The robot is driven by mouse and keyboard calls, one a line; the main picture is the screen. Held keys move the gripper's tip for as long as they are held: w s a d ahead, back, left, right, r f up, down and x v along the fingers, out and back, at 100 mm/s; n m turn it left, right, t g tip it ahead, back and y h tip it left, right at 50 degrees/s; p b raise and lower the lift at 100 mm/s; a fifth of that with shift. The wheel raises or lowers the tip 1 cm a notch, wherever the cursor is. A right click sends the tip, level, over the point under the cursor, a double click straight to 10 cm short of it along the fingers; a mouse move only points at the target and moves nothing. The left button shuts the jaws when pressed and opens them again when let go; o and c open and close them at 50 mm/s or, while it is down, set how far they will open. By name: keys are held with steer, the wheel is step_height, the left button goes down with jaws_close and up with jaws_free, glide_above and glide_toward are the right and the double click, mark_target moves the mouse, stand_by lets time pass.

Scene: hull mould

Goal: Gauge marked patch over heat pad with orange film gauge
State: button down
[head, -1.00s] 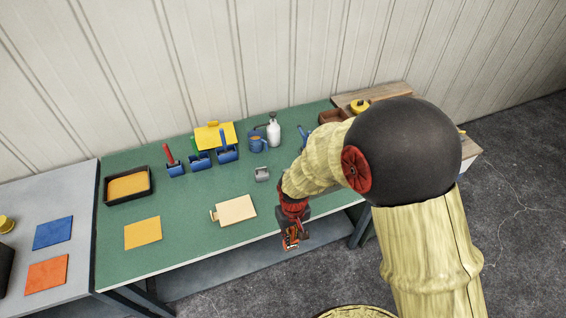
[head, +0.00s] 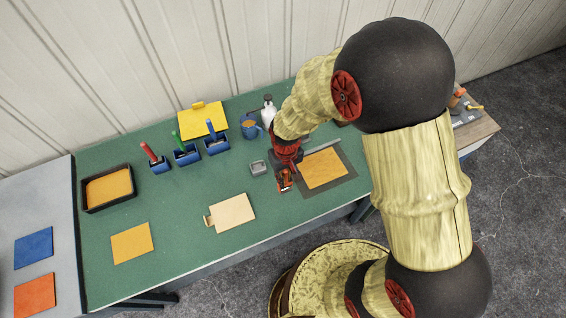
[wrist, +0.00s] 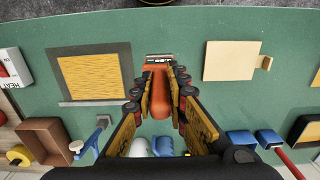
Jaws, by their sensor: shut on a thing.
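My gripper (head: 285,182) is shut on the orange film gauge (wrist: 157,88), whose silver toothed end (wrist: 159,59) points away from the wrist in the wrist view. A yellow-orange patch (head: 322,168) lies on a grey pad (head: 347,160) at the right of the green table. The patch also shows at the upper left of the wrist view (wrist: 95,76). My gripper is above the table, just left of the pad in the head view. I cannot make out a mark on the patch. A box lettered "HEAT" (wrist: 14,68) is partly visible at the left of the wrist view.
A cream board (head: 231,213) and a yellow sheet (head: 132,243) lie along the front. A wooden box (wrist: 45,122) is beyond the pad.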

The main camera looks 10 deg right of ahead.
mark_target(285, 190)
steer(key=shift+w, duration=0.15)
steer(key=shift+f, duration=0.1)
step_height(285, 190, down, 10)
steer(key=b, duration=0.7)
steer(key=shift+s, duration=0.2)
stand_by(0.4)
